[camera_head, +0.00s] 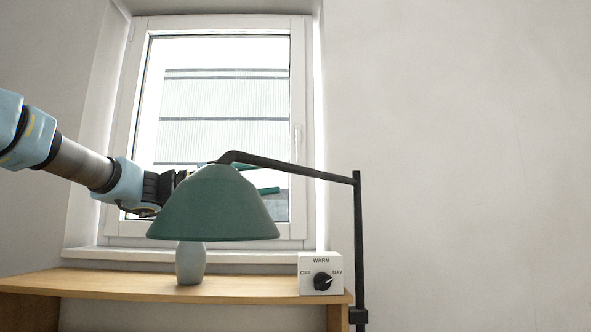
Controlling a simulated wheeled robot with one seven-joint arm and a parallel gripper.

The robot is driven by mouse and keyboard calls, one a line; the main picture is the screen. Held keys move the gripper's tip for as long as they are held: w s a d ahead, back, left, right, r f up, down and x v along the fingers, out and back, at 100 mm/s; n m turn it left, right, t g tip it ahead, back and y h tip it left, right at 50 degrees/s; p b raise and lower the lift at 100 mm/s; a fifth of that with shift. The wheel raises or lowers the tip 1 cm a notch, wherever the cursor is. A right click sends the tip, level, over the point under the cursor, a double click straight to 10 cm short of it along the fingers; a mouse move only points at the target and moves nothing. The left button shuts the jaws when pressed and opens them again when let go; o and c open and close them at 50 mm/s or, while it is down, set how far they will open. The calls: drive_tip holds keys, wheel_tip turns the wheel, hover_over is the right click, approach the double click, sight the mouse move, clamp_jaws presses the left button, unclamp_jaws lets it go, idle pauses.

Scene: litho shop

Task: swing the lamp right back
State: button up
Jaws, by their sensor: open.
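The lamp has a dark green bell-shaped shade (214,207). The shade hangs from a black swing arm (300,169), which runs right to an upright black post (359,240) beside the desk. My gripper (270,179) reaches in from the left at shade height. The shade hides most of its jaws. Two green finger ends show past the shade's right side, apart from each other, below the swing arm. The gripper looks open, and I cannot tell whether it touches the shade or the arm.
A wooden desk (110,286) stands under the window. A pale grey rounded object (190,264) stands on it below the shade. A white box (307,285) marked WARM, OFF and DAY has a black knob (322,281) pointing towards DAY. The wall right of the post is bare.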

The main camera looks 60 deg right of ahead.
sight(308, 174)
drive_tip(key=p+x, duration=0.3)
drive_tip(key=x, duration=0.4)
drive_tip(key=shift+s+d+r, duration=0.15)
drive_tip(key=shift+s, duration=0.05)
drive_tip(key=shift+s+d, duration=0.4)
drive_tip(key=shift+s, duration=0.15)
drive_tip(key=shift+c, duration=0.3)
clamp_jaws()
idle(0.4)
